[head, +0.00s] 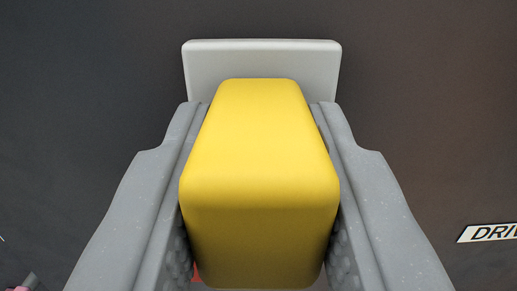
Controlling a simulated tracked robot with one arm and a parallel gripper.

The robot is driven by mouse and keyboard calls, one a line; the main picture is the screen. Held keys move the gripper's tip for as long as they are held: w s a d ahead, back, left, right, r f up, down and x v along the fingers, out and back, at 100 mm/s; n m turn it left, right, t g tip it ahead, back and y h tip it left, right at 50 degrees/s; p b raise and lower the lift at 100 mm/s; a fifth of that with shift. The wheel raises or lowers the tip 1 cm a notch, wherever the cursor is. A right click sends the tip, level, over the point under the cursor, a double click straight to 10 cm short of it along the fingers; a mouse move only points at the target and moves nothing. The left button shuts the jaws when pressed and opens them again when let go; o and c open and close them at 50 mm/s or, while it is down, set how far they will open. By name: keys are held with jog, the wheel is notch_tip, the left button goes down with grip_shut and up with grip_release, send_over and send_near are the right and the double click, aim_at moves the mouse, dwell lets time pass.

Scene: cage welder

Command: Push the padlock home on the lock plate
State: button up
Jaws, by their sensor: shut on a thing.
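A yellow padlock body (262,150) fills the middle of the head view. My gripper (262,110) is shut on it, with one grey finger along its left side and one along its right. A pale grey lock plate (262,58) with rounded corners stands right behind the padlock's far end. The padlock overlaps the plate's lower middle in the picture. Its shackle is not visible, and I cannot tell whether the padlock touches the plate.
A dark, plain surface surrounds the plate, with clear room to its left and right. A white label reading "DRIV" (490,233) is cut off at the right edge. A small pinkish thing (25,283) shows at the bottom left corner.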

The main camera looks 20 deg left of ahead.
jog(key=o, duration=1.1)
jog(key=shift+c, duration=0.2)
jog(key=b+v, duration=0.2)
jog(key=v, duration=1.1)
jog(key=shift+s, duration=0.35)
jog(key=shift+d+f, duration=0.1)
jog(key=shift+d, duration=0.1)
jog(key=d+r+m+g+h+b, duration=0.1)
jog(key=d+r+m+h+b, duration=0.25)
jog(key=d+r, duration=0.5)
jog(key=s+d+r+g+h+b, duration=0.1)
jog(key=s+d+r+g+h, duration=0.1)
jog(key=s+d+r, duration=0.6)
notch_tip(320, 180, up, 3)
jog(key=shift+s+d, duration=0.15)
jog(key=shift+s, duration=0.8)
